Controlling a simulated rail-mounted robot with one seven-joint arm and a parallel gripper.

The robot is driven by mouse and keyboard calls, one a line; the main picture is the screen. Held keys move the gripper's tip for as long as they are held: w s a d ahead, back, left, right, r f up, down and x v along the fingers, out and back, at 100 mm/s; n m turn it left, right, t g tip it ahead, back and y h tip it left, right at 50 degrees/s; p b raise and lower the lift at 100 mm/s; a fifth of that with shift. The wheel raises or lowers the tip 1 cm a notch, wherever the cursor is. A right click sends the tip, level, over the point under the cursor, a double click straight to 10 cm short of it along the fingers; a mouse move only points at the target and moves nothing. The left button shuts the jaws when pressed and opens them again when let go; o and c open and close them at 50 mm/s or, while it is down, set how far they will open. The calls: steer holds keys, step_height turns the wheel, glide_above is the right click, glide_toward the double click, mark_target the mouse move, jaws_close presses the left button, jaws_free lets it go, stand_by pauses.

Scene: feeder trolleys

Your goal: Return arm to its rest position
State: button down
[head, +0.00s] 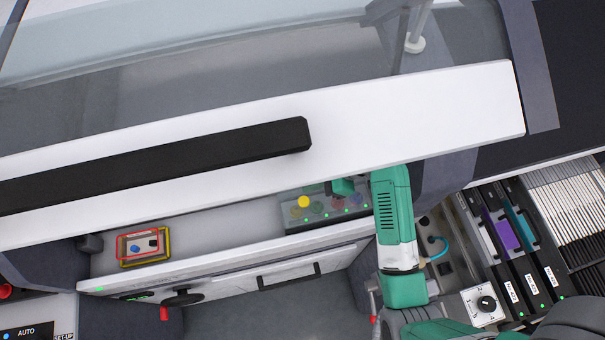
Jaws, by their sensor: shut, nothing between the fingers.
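My green and white arm (394,232) rises from the lower right and reaches up to the front edge of the white cover (430,110). The cover hides the end of my arm, and I cannot make out the gripper's fingers.
The button panel has a yellow button (304,201) and several green lights. A yellow-framed control box (167,247) sits at left. Feeders with purple (501,234) and teal parts stand at right, beside a rotary knob (486,303). Grey floor lies open below the drawer handle (289,275).

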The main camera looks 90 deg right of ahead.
stand_by(0.4)
steer(key=w+a+r+h, duration=0.1)
steer(key=w+a+r, duration=0.2)
steer(key=w+r, duration=0.35)
steer(key=w+a+r+t+h, duration=0.1)
steer(key=w+a+r, duration=0.2)
steer(key=w, duration=0.7)
steer(key=w+a+r+h, duration=0.15)
steer(key=w+r, duration=0.25)
steer(key=w, duration=0.4)
steer(key=w+a+r+m+t+y, duration=0.1)
steer(key=w+a+r+t, duration=0.35)
steer(key=a+r, duration=0.8)
steer(key=w+a+r+t+y, duration=0.1)
steer(key=w+a+r+t, duration=0.35)
steer(key=a+r, duration=0.8)
steer(key=s+a+r+t+p, duration=0.1)
steer(key=s+r+t+p, duration=0.1)
steer(key=r, duration=0.8)
steer(key=s+a+r+t+p, duration=0.1)
steer(key=s+r+p, duration=0.3)
steer(key=r, duration=0.6)
steer(key=s+a+r+t+p, duration=0.1)
steer(key=s+r+t+p, duration=0.2)
steer(key=r, duration=0.7)
steer(key=shift+y+p, duration=0.35)
steer(key=shift+p, duration=0.9)
steer(key=shift+w+f, duration=0.1)
